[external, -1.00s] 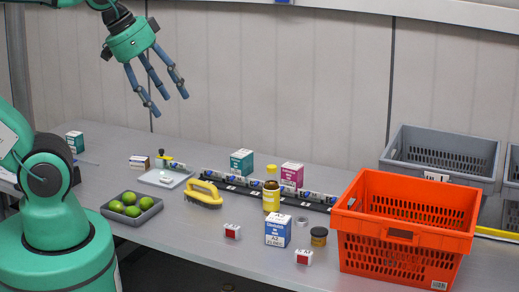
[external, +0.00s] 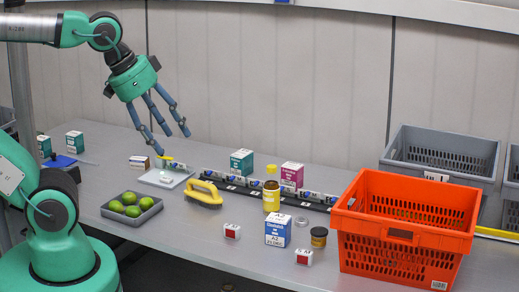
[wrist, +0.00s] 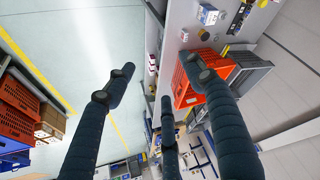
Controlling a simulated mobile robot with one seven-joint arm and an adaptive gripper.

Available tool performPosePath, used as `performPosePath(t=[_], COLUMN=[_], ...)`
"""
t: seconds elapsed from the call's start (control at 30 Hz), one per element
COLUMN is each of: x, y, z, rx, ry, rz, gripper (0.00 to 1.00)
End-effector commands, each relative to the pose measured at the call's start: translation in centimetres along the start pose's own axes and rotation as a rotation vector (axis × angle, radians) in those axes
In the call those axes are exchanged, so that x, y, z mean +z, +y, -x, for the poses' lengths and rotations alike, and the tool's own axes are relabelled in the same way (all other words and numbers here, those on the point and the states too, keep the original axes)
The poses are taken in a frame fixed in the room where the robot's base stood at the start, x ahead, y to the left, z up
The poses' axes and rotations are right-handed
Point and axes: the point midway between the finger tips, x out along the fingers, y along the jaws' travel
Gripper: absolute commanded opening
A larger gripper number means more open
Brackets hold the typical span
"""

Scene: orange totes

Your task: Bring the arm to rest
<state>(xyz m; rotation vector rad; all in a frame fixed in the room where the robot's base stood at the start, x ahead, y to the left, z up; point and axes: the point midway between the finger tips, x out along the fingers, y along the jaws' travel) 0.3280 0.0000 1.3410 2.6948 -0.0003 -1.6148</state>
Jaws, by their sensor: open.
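My gripper (external: 168,130) hangs in the air above the back left part of the table, fingers spread and pointing down to the right. It is open and nothing is between the fingers. In the wrist view the gripper's (wrist: 160,95) dark fingers are spread apart, with the floor and the table edge beyond them. In the external view the fingertips are over or in front of the small white tray (external: 150,178); their exact height above it is hard to tell.
A grey tray of green limes (external: 106,213), a yellow-handled brush (external: 203,194), a yellow bottle (external: 271,198) and several small boxes stand on the table. The orange tote (external: 360,222) is at right, with a grey tote (external: 487,172) behind it. The front table edge is clear.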

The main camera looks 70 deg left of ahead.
Motion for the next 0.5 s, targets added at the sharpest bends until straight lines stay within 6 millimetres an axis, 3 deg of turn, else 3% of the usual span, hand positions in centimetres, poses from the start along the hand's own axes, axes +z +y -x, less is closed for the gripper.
performPosePath(t=[0.03, 0.2, 0.5], x=[0.7, 1.4, 1.5], y=[0.0, 0.0, 0.0], z=[-1.3, -2.6, -2.9], rx=[0.000, 0.000, 0.000], ry=[0.000, 0.000, 0.001], rz=[0.000, 0.000, 0.000], gripper=[0.54, 0.54, 0.54])
